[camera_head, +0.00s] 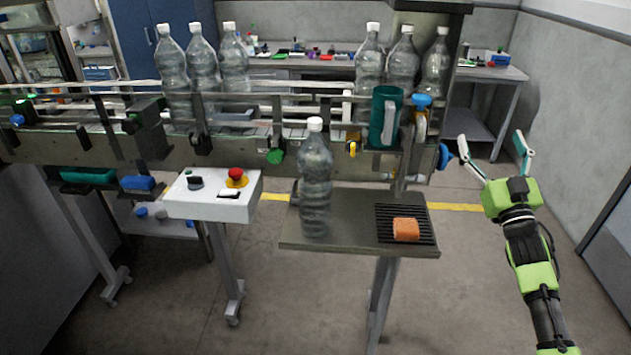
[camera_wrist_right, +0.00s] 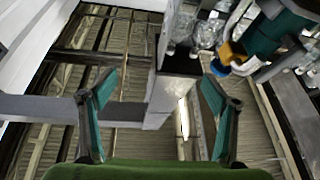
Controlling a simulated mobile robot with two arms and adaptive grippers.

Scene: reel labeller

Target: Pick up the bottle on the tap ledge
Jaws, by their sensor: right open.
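A clear plastic bottle with a white cap (camera_head: 316,180) stands upright on the left part of the grey ledge (camera_head: 345,212) in the head view. My right gripper (camera_head: 491,146) is open and empty, to the right of the ledge and well apart from the bottle. In the right wrist view its two fingers (camera_wrist_right: 158,90) are spread with nothing between them. I cannot make out the ledge bottle in the right wrist view. My left gripper is not in view.
An orange sponge (camera_head: 406,229) lies on a black grille (camera_head: 388,210) on the ledge. A green jug (camera_head: 385,117) hangs at the conveyor by a yellow and blue tap (camera_head: 421,112). Several capped bottles stand on the conveyor. A white control box (camera_head: 213,195) stands left of the ledge.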

